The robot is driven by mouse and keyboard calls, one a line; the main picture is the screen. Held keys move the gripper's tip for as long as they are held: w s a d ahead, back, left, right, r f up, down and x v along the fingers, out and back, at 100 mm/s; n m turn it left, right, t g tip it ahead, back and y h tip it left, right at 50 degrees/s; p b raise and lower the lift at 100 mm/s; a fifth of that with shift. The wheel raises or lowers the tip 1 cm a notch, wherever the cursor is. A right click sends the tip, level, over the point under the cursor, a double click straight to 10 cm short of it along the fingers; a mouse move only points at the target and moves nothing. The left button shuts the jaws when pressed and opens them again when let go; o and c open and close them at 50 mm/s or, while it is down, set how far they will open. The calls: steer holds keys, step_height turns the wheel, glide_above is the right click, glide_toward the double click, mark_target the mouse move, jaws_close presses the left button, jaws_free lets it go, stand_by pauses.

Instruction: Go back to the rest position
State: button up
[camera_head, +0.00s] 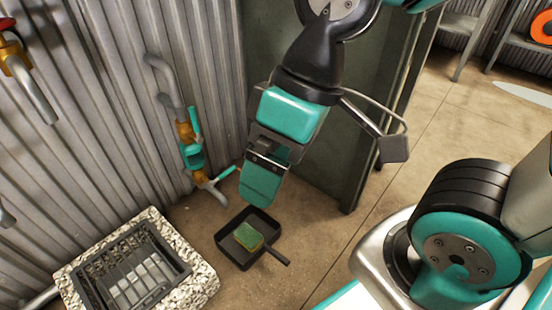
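My gripper (262,182) hangs from my arm near the middle of the view, pointing down. It is seen from one side and one teal finger hides the other, so its opening cannot be judged. No object shows in it. It appears in front of the floor and the dark green panel, above the black pan in the picture. A grey pipe with brass fittings and a teal valve (192,155) stands to its left by the corrugated wall. A teal handle (226,173) at the lower pipe ends close to the gripper in the picture; I cannot tell whether they touch.
A small black pan (233,261) with a green and yellow sponge (248,237) is on the floor. A stone-edged drain with a grate (205,285) is at lower left. A brass tap (15,62) is at upper left. Shelving (468,25) stands at upper right; open floor lies before it.

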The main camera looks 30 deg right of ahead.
step_height(320, 180, up, 48)
steer(key=p, duration=4.8)
